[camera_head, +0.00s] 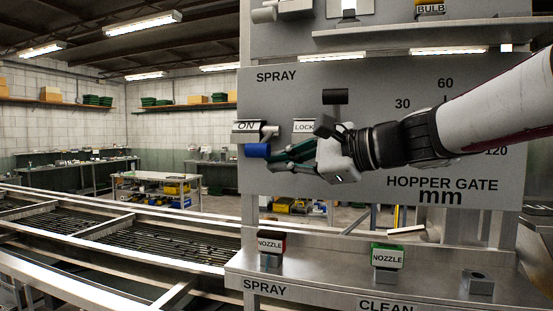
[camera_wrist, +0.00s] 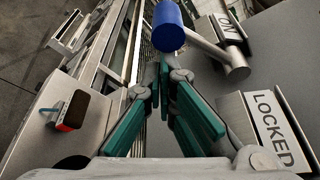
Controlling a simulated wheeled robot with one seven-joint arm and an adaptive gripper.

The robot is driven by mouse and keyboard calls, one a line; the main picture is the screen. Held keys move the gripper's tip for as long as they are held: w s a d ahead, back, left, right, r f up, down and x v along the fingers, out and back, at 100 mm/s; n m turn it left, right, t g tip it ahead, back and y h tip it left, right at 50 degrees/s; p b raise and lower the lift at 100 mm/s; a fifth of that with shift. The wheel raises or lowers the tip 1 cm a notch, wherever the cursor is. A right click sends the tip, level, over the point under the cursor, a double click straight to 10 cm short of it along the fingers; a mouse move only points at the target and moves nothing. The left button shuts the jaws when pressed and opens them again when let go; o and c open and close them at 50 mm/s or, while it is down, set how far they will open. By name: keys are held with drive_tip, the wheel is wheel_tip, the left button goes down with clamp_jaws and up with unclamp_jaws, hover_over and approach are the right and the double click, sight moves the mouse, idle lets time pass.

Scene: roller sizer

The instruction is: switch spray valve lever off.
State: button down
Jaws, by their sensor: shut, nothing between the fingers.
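The spray valve lever has a blue grip (camera_head: 257,150) on a grey metal arm, at the left edge of the grey panel (camera_head: 350,85) under the word SPRAY. An ON plate (camera_head: 246,127) sits just above the blue grip. My gripper (camera_head: 272,158) reaches in from the right with its green fingers closed and empty. Its tips are right beside the blue grip. In the wrist view the blue grip (camera_wrist: 168,27) lies just beyond the shut fingertips (camera_wrist: 163,72), and its arm runs right to a pivot near the ON plate (camera_wrist: 230,32). I cannot tell whether they touch.
A LOCKED plate (camera_wrist: 272,130) stands right of my fingers in the wrist view. A red nozzle block (camera_head: 271,245) and a green nozzle block (camera_head: 387,257) stand on the shelf (camera_head: 330,278) below. The roller sizer (camera_head: 130,235) stretches away left. Open air lies left of the panel.

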drive_tip(key=shift+s+a+r+p, duration=0.15)
drive_tip(key=shift+s+r, duration=0.2)
drive_tip(key=shift+r, duration=0.35)
drive_tip(key=shift+s+a+r+p, duration=0.15)
drive_tip(key=shift+s+r, duration=0.2)
drive_tip(key=shift+r, duration=0.4)
drive_tip(key=shift+s+a+r+p, duration=0.15)
drive_tip(key=shift+s+r, duration=0.2)
drive_tip(key=shift+r, duration=0.35)
drive_tip(key=shift+d+r, duration=0.1)
